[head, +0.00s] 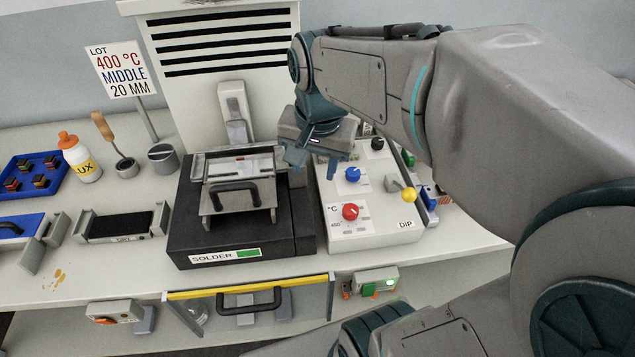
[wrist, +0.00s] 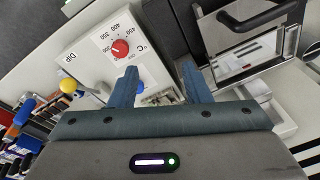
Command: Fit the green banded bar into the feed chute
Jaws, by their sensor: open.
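My gripper (head: 313,160) is open and points down over the gap between the black solder unit (head: 185,225) and the white control box (head: 375,232). In the wrist view my gripper (wrist: 158,72) has its two blue fingers apart with nothing held between them. A green piece (head: 408,158) shows partly behind the control box, mostly hidden by my arm; I cannot tell whether it is the green banded bar. Several bar-like pieces with orange and blue parts (wrist: 22,118) lie at the left of the wrist view. I cannot clearly identify the feed chute.
The solder unit has a handled metal lid (head: 238,212). The control box carries a red dial (head: 350,211), a blue dial (head: 353,174) and a yellow-knobbed lever (head: 408,194). A bottle (head: 82,160), a blue tray (head: 50,160) and a sign (head: 121,69) stand left.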

